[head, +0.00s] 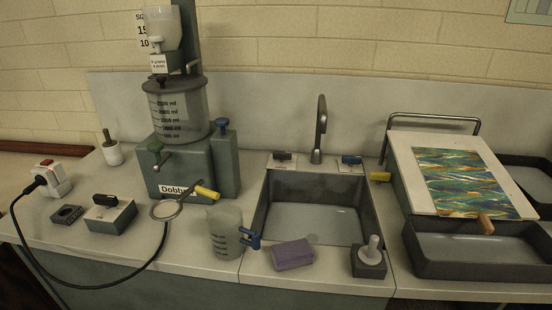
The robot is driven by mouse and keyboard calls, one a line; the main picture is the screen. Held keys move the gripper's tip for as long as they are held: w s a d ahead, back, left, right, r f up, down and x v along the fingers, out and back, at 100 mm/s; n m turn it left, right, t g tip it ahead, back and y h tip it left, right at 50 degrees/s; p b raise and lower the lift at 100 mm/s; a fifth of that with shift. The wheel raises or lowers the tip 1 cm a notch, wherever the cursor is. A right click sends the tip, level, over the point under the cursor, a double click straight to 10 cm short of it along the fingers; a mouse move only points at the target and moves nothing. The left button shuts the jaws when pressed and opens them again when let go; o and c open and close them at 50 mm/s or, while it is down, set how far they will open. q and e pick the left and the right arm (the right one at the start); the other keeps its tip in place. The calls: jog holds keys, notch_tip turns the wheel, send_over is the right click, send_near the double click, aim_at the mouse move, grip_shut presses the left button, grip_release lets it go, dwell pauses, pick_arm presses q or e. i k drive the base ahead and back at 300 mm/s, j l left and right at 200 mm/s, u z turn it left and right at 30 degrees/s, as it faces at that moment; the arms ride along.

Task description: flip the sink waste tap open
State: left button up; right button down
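The grey sink (262,222) is set into the bench at the centre, with a flat, pale floor and a round drain mark near its front. Behind it stands a dark upright faucet (320,130). A yellow handle (380,177) sticks out at the sink's right rim. The labels are too small to read, so I cannot tell which is the waste tap. Neither of my grippers is in view.
A purple sponge (293,254) and a dark block with a white knob (369,258) stand before the sink. A clear jug (224,232) stands left, near a green machine (196,165). A dark tray (412,250) and a sloped board (407,168) fill the right.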

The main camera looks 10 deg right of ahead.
aim_at(282, 156)
jog(key=i+j, duration=0.4)
jog(key=j, duration=0.15)
jog(key=i+j, duration=0.4)
jog(key=j, duration=0.15)
jog(key=i+j, duration=0.4)
jog(key=j, duration=0.2)
jog(key=k+j+z, duration=0.1)
jog(key=z, duration=0.2)
jog(key=k+z, duration=0.35)
jog(key=i+l+u, duration=0.2)
jog(key=l+u, duration=0.15)
jog(key=i+j+u, duration=0.2)
jog(key=u, duration=0.15)
jog(key=i, duration=0.1)
